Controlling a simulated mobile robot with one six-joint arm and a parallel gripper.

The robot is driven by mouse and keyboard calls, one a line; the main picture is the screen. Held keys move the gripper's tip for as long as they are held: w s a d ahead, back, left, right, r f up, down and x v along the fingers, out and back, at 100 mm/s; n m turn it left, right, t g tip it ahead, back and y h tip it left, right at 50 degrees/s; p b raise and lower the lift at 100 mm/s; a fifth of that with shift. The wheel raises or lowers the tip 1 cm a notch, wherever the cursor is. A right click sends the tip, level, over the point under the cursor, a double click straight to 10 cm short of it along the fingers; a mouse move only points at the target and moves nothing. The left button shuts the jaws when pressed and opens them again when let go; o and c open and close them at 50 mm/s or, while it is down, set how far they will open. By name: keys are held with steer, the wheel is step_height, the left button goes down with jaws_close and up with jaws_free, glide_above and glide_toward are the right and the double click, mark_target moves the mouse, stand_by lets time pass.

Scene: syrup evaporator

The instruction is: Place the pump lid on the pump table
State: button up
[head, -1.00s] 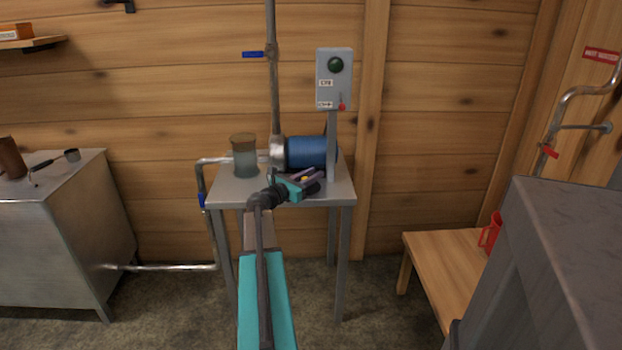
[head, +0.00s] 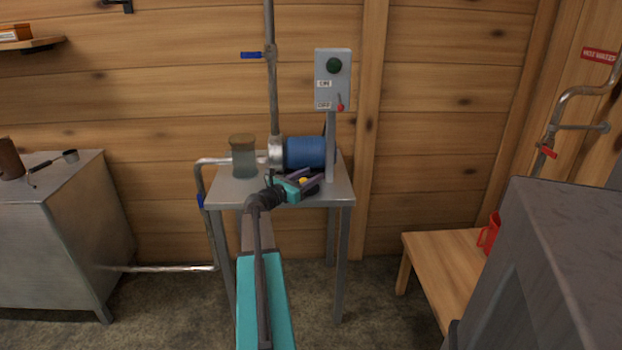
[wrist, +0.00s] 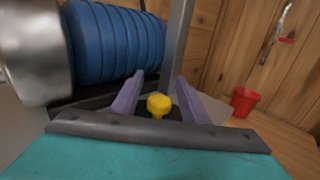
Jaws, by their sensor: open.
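A yellow knob on a dark base, which looks like the pump lid (wrist: 159,104), sits between my gripper's fingers in the wrist view. It shows as a small yellow spot in the head view (head: 303,181). My gripper (head: 316,183) is low over the front right of the grey pump table (head: 238,190). In the wrist view its two purple fingers (wrist: 157,92) are open, one on each side of the knob, with gaps visible. The dark base is partly hidden by the gripper, so I cannot tell how it rests on the table.
The blue pump motor (head: 305,152) lies behind my gripper, with a glass-like jar (head: 243,157) to its left. A switch box (head: 333,80) stands on a post at the right. A red container (head: 489,235) is on a wooden bench (head: 440,262).

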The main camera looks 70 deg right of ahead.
steer(key=v, duration=1.1)
steer(key=shift+a+p, duration=0.25)
steer(key=shift+p, duration=0.15)
steer(key=shift+a, duration=0.1)
steer(key=shift+w, duration=0.1)
